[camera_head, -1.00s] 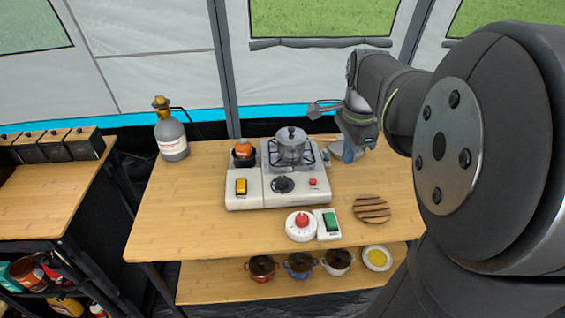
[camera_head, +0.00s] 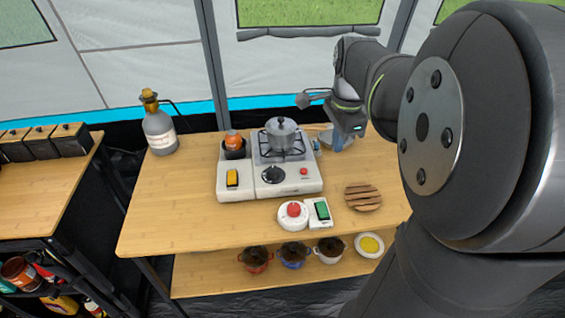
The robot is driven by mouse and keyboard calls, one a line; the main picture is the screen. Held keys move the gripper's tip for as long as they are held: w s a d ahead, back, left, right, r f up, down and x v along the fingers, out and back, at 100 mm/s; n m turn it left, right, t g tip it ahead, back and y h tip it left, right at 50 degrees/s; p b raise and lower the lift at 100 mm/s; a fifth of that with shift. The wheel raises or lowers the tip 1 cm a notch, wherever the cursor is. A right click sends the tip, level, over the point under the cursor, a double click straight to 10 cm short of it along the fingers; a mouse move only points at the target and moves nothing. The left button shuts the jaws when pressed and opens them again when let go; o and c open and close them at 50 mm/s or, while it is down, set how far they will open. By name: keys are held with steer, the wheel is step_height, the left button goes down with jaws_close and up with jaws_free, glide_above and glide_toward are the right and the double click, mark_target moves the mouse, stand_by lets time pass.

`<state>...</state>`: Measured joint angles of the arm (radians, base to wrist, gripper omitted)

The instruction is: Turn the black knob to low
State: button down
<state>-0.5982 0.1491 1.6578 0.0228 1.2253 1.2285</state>
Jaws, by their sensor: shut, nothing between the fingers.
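The black knob (camera_head: 273,175) is a round dial on the front of the white and grey stove unit (camera_head: 300,188), between a yellow switch (camera_head: 232,178) and a small red button (camera_head: 304,171). Its setting marks are too small to read. My gripper (camera_head: 303,100) is shut and empty. In the picture it shows above and to the right of the knob, close to the pot lid's upper right, and apart from the knob.
A lidded pot (camera_head: 281,138) stands on the burner. An orange-topped item (camera_head: 234,142) sits left of it. A grey bottle (camera_head: 158,128) stands at the table's back left. A red-knobbed timer (camera_head: 293,213), green switch (camera_head: 321,211) and wooden trivet (camera_head: 362,196) lie in front.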

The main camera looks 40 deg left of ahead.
steer(key=c, duration=1.8)
jaws_free()
steer(key=shift+c, duration=0.2)
steer(key=o, duration=0.9)
steer(key=shift+g, duration=0.3)
steer(key=a, duration=0.3)
steer(key=w+a, duration=0.1)
steer(key=a, duration=0.2)
steer(key=w+a+f, duration=0.1)
steer(key=a, duration=0.2)
steer(key=shift+w, duration=0.15)
steer(key=h, duration=0.1)
glide_toward(273, 169)
steer(key=shift+g, duration=0.3)
step_height(273, 169, down, 9)
steer(key=shift+w+r, duration=0.1)
steer(key=c, duration=1)
